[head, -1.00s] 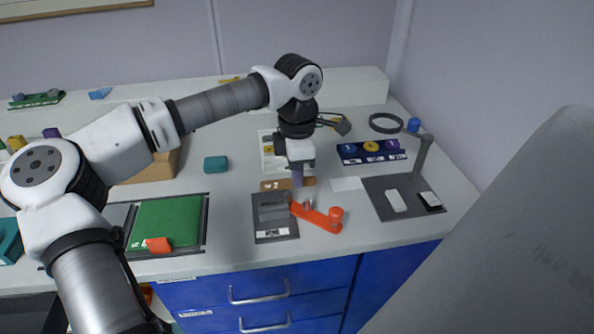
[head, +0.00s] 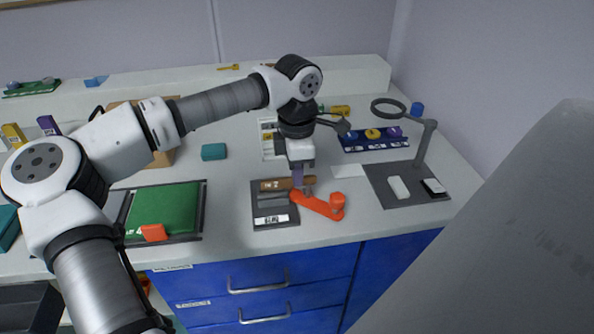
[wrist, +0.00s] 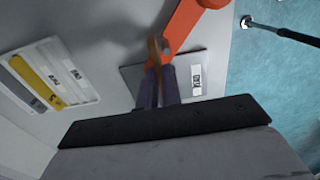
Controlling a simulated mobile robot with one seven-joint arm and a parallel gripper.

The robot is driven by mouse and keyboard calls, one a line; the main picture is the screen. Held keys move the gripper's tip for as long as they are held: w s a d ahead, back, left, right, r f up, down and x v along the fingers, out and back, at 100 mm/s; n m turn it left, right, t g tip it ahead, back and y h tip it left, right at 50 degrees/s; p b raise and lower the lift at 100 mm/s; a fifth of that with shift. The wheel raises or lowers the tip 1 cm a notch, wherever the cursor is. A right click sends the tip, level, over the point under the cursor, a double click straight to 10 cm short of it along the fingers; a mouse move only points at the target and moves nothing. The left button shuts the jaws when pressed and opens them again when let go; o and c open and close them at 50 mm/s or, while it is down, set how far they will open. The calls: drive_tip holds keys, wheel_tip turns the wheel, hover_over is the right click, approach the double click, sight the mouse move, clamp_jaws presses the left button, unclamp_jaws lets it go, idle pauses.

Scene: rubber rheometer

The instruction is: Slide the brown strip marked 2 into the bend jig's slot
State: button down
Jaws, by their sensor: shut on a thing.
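The brown strip (head: 275,184) with a pale label reading 2 is held across my gripper (head: 298,184), with its label toward the head camera. In the wrist view the strip (wrist: 153,50) shows nearly edge-on between the purple fingertips (wrist: 157,72). The bend jig (head: 273,212) is a dark grey plate with a raised block and a white label. The strip overlaps the back of the jig in the head view. The slot is hidden there, and I cannot tell whether the strip is inside it or above it.
An orange lever part (head: 321,204) lies right beside the jig, close to my gripper. A white tray (wrist: 75,95) with coloured strips stands behind. A dark stand with a ring magnifier (head: 405,185) is to the right, and a green mat (head: 164,208) to the left.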

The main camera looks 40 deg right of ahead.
drive_tip(key=c, duration=1.5)
unclamp_jaws()
wheel_tip(320, 180, up, 14)
drive_tip(key=b, duration=0.1)
drive_tip(key=shift+f, duration=0.1)
